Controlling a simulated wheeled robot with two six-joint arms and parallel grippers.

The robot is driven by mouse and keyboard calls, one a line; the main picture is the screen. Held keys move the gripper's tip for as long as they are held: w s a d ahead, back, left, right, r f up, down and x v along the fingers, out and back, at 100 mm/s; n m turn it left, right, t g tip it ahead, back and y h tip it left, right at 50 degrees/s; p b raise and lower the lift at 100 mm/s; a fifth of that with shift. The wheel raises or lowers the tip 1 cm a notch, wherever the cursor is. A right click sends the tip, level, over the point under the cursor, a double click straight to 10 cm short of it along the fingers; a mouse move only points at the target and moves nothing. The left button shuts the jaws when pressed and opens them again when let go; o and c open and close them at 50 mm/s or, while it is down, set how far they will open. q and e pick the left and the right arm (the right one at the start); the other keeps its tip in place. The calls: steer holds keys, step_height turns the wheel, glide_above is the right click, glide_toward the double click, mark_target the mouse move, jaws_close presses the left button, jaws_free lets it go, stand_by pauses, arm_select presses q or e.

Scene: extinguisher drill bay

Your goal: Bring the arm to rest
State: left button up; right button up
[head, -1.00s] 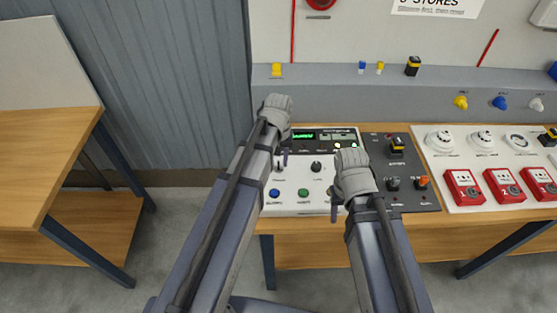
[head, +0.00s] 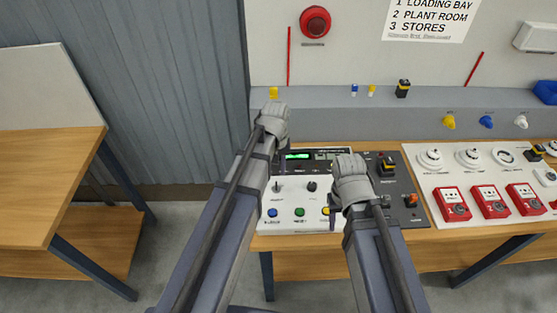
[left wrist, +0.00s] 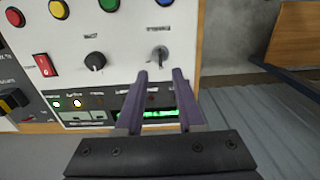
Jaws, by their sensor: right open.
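My left gripper (head: 277,158) hangs over the upper left of the white control panel (head: 265,199). A small toggle or key switch (left wrist: 160,53) lies just beyond the fingertips, and a green-lit display (left wrist: 160,114) shows behind the fingers. My right gripper (head: 333,214) is over the right part of the panel, near a yellow button, and is open. Its wrist hides part of the panel, and I cannot tell whether its fingertips touch it.
The panel carries a black knob (left wrist: 94,60), coloured buttons and a red rocker switch (left wrist: 46,65). Red call points (head: 490,202) and white detectors stand on the bench to the right. A wooden table (head: 45,180) stands at the left. Floor shows between the two tables.

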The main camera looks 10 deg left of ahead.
arm_select(q)
steer(key=s+d+f+m+y+b, duration=0.1)
steer(key=s+d+f+m+b, duration=0.3)
steer(key=s+d+m, duration=0.3)
steer(key=s+d, duration=0.3)
steer(key=s, duration=0.4)
steer(key=shift+s+d+f, duration=0.15)
steer(key=shift+s+f, duration=0.05)
